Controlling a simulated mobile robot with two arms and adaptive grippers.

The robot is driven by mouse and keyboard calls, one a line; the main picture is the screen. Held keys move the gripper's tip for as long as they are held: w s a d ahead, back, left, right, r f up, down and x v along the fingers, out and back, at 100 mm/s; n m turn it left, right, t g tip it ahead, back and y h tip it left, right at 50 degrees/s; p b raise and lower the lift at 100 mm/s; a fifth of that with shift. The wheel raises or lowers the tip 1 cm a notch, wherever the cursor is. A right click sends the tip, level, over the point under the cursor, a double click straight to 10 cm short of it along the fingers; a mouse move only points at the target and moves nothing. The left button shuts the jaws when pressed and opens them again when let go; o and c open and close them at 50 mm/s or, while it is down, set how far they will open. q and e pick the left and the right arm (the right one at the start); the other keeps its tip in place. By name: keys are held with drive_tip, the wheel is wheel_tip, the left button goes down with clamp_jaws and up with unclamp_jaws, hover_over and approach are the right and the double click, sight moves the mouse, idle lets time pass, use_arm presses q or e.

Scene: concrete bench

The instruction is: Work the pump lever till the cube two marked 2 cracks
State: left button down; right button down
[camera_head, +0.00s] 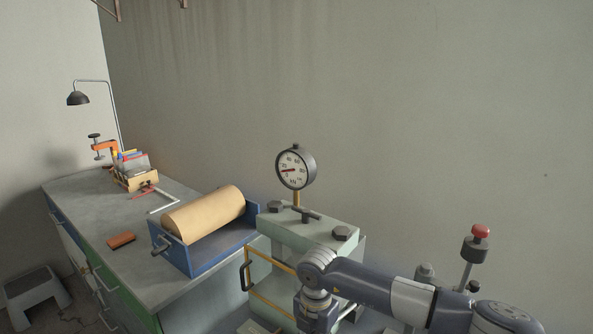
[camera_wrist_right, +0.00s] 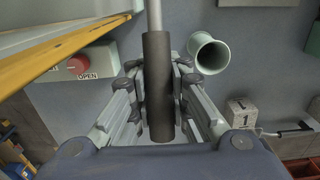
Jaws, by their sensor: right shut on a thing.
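My right gripper (camera_wrist_right: 158,95) is shut on the black grip (camera_wrist_right: 157,60) of the pump lever, with its grey rod (camera_wrist_right: 154,14) running up out of the right wrist view. In the head view my right arm reaches down in front of the press, and its fingers are not visible. The pale green press (camera_head: 308,230) carries a round dial gauge (camera_head: 295,167) on a brass stem; its red needle points left. A cube marked 1 (camera_wrist_right: 241,113) sits at the right of the right wrist view. No cube marked 2 is visible. My left gripper is not in view.
A red knob labelled OPEN (camera_wrist_right: 78,65) and a pale green tube (camera_wrist_right: 208,53) are near the lever. A yellow-framed guard (camera_head: 268,281) fronts the press. A blue tray (camera_head: 205,259) with a brown roll (camera_head: 204,214) stands left. A red-topped post (camera_head: 480,231) stands right.

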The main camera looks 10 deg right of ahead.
drive_tip(key=f, duration=0.2)
drive_tip(key=s+f, duration=0.1)
drive_tip(key=f, duration=0.1)
drive_tip(key=a+f, duration=0.1)
drive_tip(key=f, duration=0.1)
drive_tip(key=shift+s+a, duration=0.1)
drive_tip(key=shift+s, duration=0.05)
drive_tip(key=shift+f, duration=0.95)
drive_tip(key=r, duration=0.3)
drive_tip(key=w+d+r, duration=0.1)
drive_tip(key=r, duration=0.2)
drive_tip(key=w+r, duration=0.1)
drive_tip(key=r, duration=0.2)
drive_tip(key=shift+d, duration=0.35)
